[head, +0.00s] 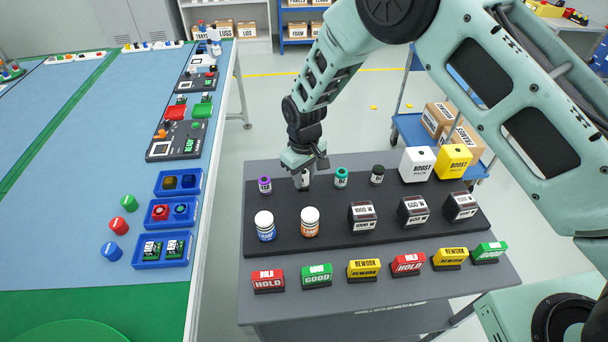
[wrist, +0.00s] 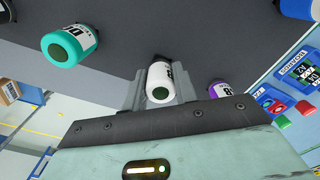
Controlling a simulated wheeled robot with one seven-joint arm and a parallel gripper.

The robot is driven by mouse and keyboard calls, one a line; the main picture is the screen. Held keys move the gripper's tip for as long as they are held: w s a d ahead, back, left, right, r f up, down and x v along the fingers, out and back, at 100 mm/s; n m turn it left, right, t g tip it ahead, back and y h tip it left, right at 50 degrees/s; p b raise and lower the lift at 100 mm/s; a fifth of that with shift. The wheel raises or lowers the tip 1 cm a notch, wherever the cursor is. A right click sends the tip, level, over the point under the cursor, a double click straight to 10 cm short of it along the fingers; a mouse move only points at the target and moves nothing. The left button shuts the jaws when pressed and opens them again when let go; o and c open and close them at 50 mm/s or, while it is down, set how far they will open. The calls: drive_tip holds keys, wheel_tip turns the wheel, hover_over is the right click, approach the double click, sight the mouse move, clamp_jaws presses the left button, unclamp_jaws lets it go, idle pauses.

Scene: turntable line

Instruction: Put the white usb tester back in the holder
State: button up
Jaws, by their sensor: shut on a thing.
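The white usb tester (wrist: 160,82) is a small white cylinder with black lettering and a dark green round end. My gripper (wrist: 161,76) is shut on it, one finger on each side. In the head view my gripper (head: 304,170) points down over the back row of the dark holder board (head: 335,200), and the white tester (head: 304,182) shows just under it. The tester is between the purple tester (head: 265,185) and the teal tester (head: 341,178). A dark socket shows at its far end in the wrist view. I cannot tell whether it is fully seated.
A black-topped tester (head: 377,175) stands further right. Coloured sign blocks (head: 316,276) line the cart's front. A blue workbench (head: 80,170) is at left.

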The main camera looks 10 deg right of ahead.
drive_tip(key=shift+f+b, duration=0.45)
drive_tip(key=shift+f, duration=0.25)
drive_tip(key=o, duration=1.2)
drive_tip(key=shift+c, duration=0.2)
drive_tip(key=shift+r, duration=0.1)
wheel_tip(320, 180, up, 17)
drive_tip(key=b, duration=0.4)
drive_tip(key=s+d+r+y, duration=0.1)
drive_tip(key=s+r, duration=0.2)
drive_tip(key=s, duration=0.6)
drive_tip(key=s+r, duration=0.2)
drive_tip(key=s, duration=0.6)
drive_tip(key=s+d, duration=0.3)
drive_tip(key=s, duration=0.4)
drive_tip(key=s+d+f, duration=0.1)
drive_tip(key=s+d, duration=0.3)
drive_tip(key=s, duration=0.4)
drive_tip(key=shift+s+n, duration=0.2)
drive_tip(key=shift+n, duration=0.1)
